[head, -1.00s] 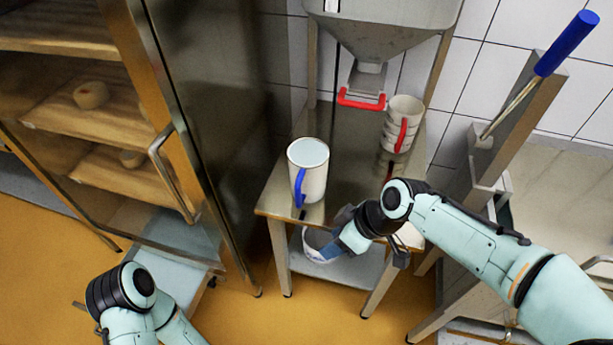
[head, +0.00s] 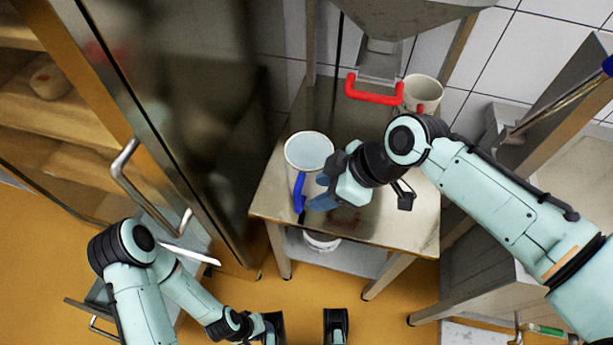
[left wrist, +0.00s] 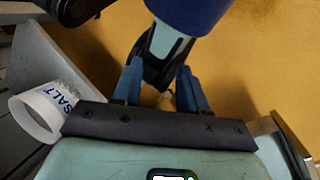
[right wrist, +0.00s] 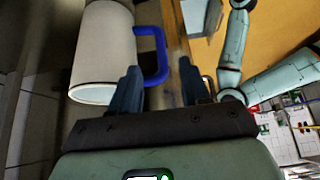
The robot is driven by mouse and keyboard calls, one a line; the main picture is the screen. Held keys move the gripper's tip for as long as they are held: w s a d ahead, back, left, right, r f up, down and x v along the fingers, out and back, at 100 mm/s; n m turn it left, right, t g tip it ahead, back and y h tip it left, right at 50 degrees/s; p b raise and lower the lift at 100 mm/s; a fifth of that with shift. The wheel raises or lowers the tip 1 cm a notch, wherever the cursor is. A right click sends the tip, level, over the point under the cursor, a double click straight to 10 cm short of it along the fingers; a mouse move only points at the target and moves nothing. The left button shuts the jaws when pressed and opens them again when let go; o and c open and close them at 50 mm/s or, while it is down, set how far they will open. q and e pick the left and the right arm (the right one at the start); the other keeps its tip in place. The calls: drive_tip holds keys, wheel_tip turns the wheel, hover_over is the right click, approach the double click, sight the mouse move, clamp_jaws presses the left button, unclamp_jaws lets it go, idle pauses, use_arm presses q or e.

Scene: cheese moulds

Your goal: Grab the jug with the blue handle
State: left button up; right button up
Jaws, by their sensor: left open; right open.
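The white jug with the blue handle (head: 308,152) stands upright on the small table, its handle toward the front edge. My right gripper (head: 320,192) is open, just right of the handle in the head view. In the right wrist view the jug (right wrist: 104,50) is at upper left, and the blue handle (right wrist: 160,58) reaches into the space ahead of the open fingers (right wrist: 160,88). I cannot tell whether they touch. My left gripper (left wrist: 158,85) is open and empty, low over the floor, in the left wrist view.
A jug with a red handle (head: 424,92) stands at the table's back right, partly behind my right arm. A red lever (head: 373,94) hangs under the metal hopper (head: 410,18). A salt tub (head: 321,242) is on the lower shelf. A cabinet with a metal door (head: 170,90) stands left.

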sight(306, 180)
drive_tip(key=b+x, duration=0.1)
drive_tip(key=x, duration=0.6)
drive_tip(key=shift+a, duration=0.3)
clamp_jaws()
use_arm(q)
drive_tip(key=shift+w+a+f+t, duration=0.3)
drive_tip(key=shift+w+f, duration=0.4)
drive_tip(key=shift+w, duration=0.15)
use_arm(e)
drive_tip(key=shift+r, duration=0.1)
drive_tip(key=shift+w+r, duration=0.1)
